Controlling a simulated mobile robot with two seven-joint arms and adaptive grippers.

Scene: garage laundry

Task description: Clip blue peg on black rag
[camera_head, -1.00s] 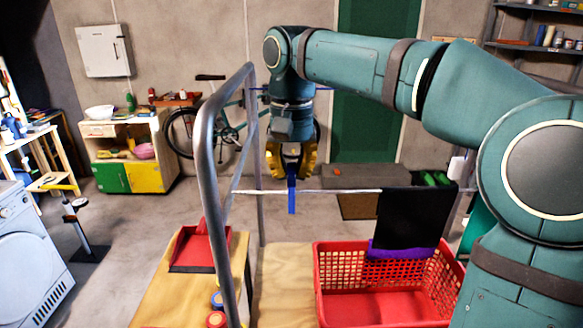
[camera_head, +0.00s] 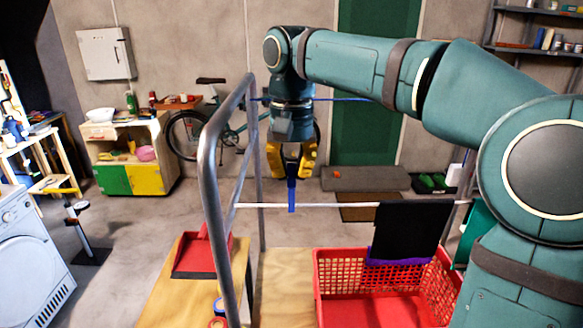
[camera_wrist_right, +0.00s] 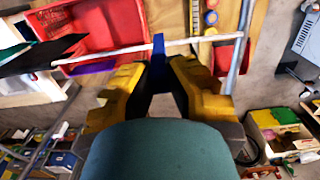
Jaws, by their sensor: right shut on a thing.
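My right gripper (camera_head: 291,172) is shut on the blue peg (camera_head: 292,196), which points downward. In the head view the peg's lower end overlaps the white line (camera_head: 335,205); I cannot tell whether they touch. The black rag (camera_head: 410,232) hangs over the line to the right, clearly apart from the peg. In the right wrist view the blue peg (camera_wrist_right: 158,44) stands between the yellow fingertips (camera_wrist_right: 158,72) across the line, with the black rag (camera_wrist_right: 38,54) at the left. My left gripper is out of view.
A red basket (camera_head: 322,290) stands below the rag, with a purple thing (camera_head: 396,262) seen at the rag's lower edge. A grey metal rack frame (camera_head: 210,170) rises left of my gripper. A red dustpan (camera_head: 200,262) lies on a wooden surface (camera_head: 172,295).

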